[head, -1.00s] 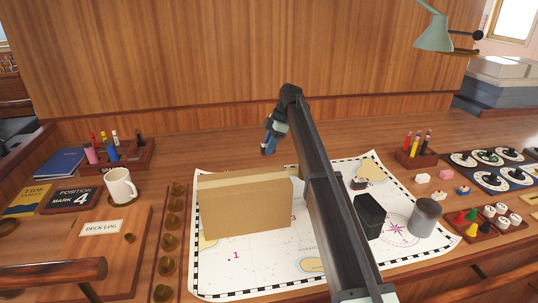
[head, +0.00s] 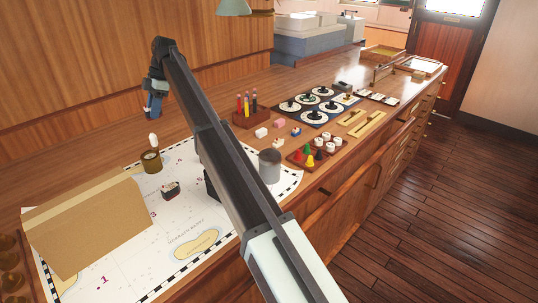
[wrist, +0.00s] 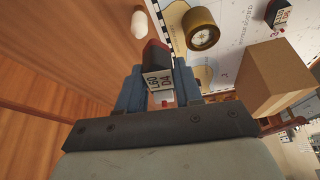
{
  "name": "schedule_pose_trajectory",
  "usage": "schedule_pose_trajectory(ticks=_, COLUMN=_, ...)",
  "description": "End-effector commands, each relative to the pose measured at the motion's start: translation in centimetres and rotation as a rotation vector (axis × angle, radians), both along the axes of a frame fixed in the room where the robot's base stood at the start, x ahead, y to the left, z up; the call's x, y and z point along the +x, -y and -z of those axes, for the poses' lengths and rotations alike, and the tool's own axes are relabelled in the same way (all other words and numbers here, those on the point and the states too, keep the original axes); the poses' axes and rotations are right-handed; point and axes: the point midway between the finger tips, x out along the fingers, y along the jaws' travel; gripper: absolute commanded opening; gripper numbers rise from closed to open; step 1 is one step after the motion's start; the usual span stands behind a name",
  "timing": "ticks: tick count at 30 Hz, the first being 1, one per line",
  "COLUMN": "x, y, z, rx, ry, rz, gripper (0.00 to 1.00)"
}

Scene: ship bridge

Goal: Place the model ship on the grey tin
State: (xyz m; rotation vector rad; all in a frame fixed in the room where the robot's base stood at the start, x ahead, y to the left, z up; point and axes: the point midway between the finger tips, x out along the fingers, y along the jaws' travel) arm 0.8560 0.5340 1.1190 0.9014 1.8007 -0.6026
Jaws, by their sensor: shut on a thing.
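My gripper (wrist: 148,92) is shut on a small dark block with a red side and a white lettered panel, which looks like the model ship (wrist: 157,62). In the head view my gripper (head: 152,108) hangs above the counter, left of and behind the chart; the held thing is hard to make out there. The grey tin (head: 270,166) stands upright at the chart's right edge, right of my arm and well apart from my gripper. A similar small dark block with a white label (head: 170,189) stands on the chart; it also shows in the wrist view (wrist: 281,14).
A cardboard box (head: 90,232) stands on the chart (head: 170,238). A brass compass (head: 151,163) and a white rounded thing (head: 153,140) are below my gripper. A black box (head: 211,188) is mostly behind my arm. Coloured pieces in a tray (head: 316,153) lie right of the tin.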

Motion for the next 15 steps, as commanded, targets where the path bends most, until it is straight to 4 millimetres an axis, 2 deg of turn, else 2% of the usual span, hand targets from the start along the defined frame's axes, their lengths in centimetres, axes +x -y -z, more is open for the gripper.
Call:
schedule_pose_trajectory(ticks=1, x=0.7, y=2.4, z=-0.8, rx=0.001, ry=0.002, rz=0.026, gripper=0.06)
schedule_pose_trajectory(ticks=7, x=2.1, y=10.8, z=-3.2, rx=0.001, ry=0.002, rz=0.112, gripper=0.06)
schedule_pose_trajectory(ticks=11, x=2.0, y=16.3, z=-4.7, rx=0.000, ry=0.001, rz=0.168, gripper=0.06)
schedule_pose_trajectory(ticks=15, x=1.1, y=22.2, z=-6.0, rx=0.001, ry=0.001, rz=0.230, gripper=0.06)
